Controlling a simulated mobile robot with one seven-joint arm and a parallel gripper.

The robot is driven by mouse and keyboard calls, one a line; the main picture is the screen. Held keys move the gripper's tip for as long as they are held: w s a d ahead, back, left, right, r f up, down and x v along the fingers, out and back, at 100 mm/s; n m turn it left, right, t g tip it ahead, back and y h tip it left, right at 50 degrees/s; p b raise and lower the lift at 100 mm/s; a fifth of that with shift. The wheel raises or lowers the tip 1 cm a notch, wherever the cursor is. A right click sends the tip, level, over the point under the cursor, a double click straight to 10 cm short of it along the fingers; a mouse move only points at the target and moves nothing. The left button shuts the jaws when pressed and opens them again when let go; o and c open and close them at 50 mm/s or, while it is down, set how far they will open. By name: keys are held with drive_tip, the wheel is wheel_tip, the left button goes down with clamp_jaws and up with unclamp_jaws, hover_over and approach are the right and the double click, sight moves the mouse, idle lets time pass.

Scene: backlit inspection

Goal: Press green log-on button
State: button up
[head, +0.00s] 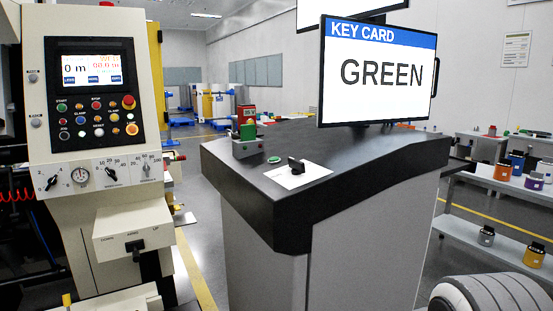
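A flat round green button (274,160) sits on the black sloping top of the console (340,158), near its left front side. No log-on label is readable on it. Just behind it, a green block (247,130) stands upright in a small grey holder (248,148). A monitor (376,72) above the console reads "KEY CARD" and "GREEN". Another small green button (62,106) is on the control panel of the cream machine at the left. My gripper is not in view.
A black rotary knob (296,165) on a white plate stands right of the green button. The cream machine (97,170) fills the left, with a floor gap before the console. Shelves with coloured containers (502,172) stand at the right. My grey ribbed part shows at bottom right.

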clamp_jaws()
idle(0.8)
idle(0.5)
